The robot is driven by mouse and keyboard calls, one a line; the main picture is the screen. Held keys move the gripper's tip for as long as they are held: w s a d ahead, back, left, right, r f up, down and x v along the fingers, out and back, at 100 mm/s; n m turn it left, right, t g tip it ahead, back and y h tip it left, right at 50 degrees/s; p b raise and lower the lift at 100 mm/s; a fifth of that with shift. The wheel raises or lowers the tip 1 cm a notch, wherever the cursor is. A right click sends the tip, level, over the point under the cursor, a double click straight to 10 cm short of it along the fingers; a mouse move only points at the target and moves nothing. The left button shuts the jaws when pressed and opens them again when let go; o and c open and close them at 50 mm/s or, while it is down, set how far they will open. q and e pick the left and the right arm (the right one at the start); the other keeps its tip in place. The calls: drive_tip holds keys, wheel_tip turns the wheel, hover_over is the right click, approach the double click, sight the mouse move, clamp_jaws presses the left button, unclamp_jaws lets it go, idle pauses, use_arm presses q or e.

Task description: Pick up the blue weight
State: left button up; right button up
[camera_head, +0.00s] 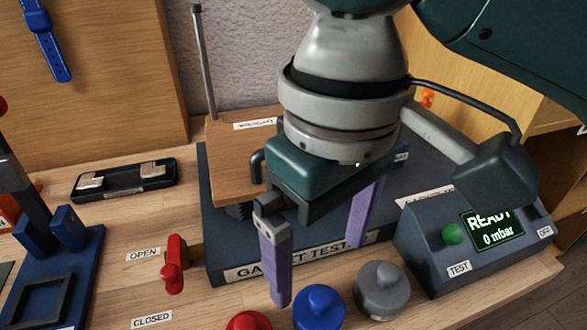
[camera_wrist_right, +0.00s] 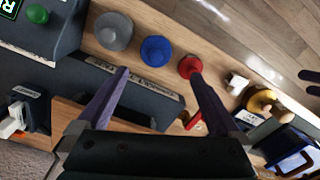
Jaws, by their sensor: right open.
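The blue weight (camera_head: 319,306) stands on the wooden bench at the bottom of the head view, between a red weight (camera_head: 249,321) and a grey weight (camera_head: 382,289). In the right wrist view the blue weight (camera_wrist_right: 156,51) is upright and uncovered, beyond the fingertips and between their lines. My right gripper (camera_head: 322,250) is open and empty, with its purple fingers spread above the gasket tester. In the right wrist view the fingers of my right gripper (camera_wrist_right: 158,72) reach toward the weights without visibly touching any. My left gripper is not in view.
The dark gasket tester (camera_head: 215,235) lies behind the weights. A test console (camera_head: 430,265) reading READY 0 mbar stands at right. A red valve handle (camera_head: 174,264) sits between OPEN and CLOSED labels at left. A blue stand (camera_head: 80,260) is further left.

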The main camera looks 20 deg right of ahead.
sight(320, 296)
drive_tip(key=shift+w+d+f, duration=0.15)
drive_tip(key=shift+d+f, duration=0.1)
drive_tip(key=shift+d, duration=0.05)
drive_tip(key=f, duration=0.3)
drive_tip(key=f+b, duration=0.1)
drive_tip(key=shift+a+f, duration=0.15)
drive_tip(key=shift+a, duration=0.1)
drive_tip(key=f, duration=0.1)
drive_tip(key=f+b, duration=0.1)
drive_tip(key=f, duration=0.3)
drive_tip(key=shift+d+b, duration=0.25)
drive_tip(key=shift+b, duration=0.05)
drive_tip(key=shift+c, duration=0.2)
drive_tip(key=c, duration=0.6)
clamp_jaws()
